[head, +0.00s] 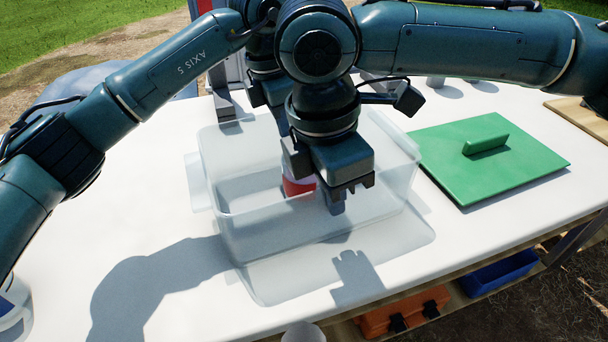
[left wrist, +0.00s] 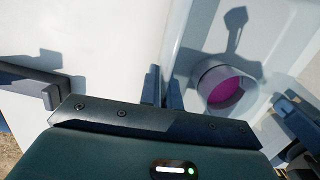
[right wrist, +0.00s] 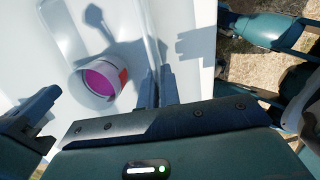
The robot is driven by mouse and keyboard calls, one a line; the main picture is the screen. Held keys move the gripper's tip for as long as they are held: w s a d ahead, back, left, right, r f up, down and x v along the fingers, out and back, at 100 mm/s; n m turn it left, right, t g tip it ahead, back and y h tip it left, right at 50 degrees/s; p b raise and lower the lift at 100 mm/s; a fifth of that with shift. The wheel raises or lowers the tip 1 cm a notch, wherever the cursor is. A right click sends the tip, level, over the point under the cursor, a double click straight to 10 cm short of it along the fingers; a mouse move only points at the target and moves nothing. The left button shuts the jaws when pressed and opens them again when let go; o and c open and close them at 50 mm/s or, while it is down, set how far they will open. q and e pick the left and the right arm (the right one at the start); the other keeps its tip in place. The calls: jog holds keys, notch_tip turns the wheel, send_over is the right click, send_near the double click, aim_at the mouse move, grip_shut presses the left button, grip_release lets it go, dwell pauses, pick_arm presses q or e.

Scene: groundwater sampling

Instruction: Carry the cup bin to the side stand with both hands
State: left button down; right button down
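The cup bin (head: 250,235) is a clear, open-topped box over the middle of the white table. A cup (head: 298,186) with a red mark lies tilted inside; its magenta inside shows in the left wrist view (left wrist: 228,92) and the right wrist view (right wrist: 98,84). My right gripper (head: 343,195) is at the bin's near wall, its fingers close together on both sides of the rim in the right wrist view (right wrist: 159,88). My left gripper (left wrist: 164,92) has its fingers on both sides of the opposite wall; in the head view it is mostly hidden. I cannot pick out the side stand.
A green lid (head: 525,160) with a handle lies right of the bin on the table (head: 190,290). A wooden board (head: 582,118) is at the far right. An orange case (head: 405,312) and a blue tray (head: 500,272) sit below. The table's front left is mostly clear.

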pick_arm(q)
jog(key=shift+r, duration=0.15)
pick_arm(e)
jog(key=shift+r, duration=0.15)
